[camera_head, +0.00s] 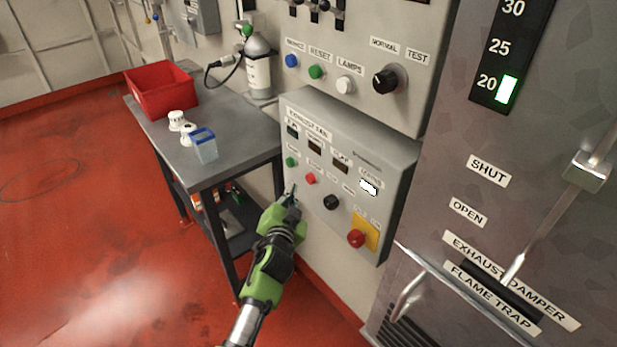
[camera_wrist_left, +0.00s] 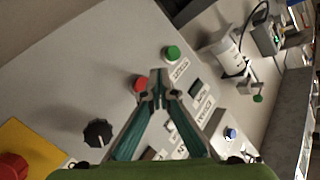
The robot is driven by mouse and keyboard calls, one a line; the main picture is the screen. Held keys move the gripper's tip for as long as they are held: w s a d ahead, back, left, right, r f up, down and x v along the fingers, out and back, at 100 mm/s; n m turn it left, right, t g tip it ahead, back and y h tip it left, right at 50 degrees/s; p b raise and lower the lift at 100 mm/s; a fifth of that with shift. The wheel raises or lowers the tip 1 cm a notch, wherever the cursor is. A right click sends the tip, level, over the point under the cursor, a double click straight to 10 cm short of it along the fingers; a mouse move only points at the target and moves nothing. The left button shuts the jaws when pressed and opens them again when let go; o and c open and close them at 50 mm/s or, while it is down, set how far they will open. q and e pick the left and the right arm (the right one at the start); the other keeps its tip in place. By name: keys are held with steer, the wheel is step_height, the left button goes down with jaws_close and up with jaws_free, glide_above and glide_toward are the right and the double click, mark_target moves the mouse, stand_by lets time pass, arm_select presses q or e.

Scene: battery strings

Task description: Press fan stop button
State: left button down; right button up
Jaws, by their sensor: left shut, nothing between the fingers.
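The exhaust fan box (camera_head: 394,160) is a grey sloped panel in the middle of the head view. It carries a small red button (camera_head: 310,179), a green button (camera_head: 291,161) to its left, and a black knob (camera_head: 331,202) to its right. My left gripper (camera_head: 290,194) is shut and empty, just left of and below the red button in the head view. In the left wrist view the closed fingertips (camera_wrist_left: 158,80) overlap the right edge of the red button (camera_wrist_left: 139,84); contact cannot be told. The green button (camera_wrist_left: 172,53) is above and right of the tips. My right gripper is not in view.
A large red emergency button (camera_head: 356,238) on a yellow plate sits low on the box. A grey table (camera_head: 235,148) at left holds a red bin (camera_head: 160,88), white bottles and a blue-topped container (camera_head: 203,146). A metal cabinet with handles (camera_head: 406,296) stands at right.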

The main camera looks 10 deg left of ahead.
arm_select(q)
steer(key=shift+s+a+p, duration=0.35)
steer(key=shift+s+a, duration=0.4)
steer(key=shift+s, duration=0.25)
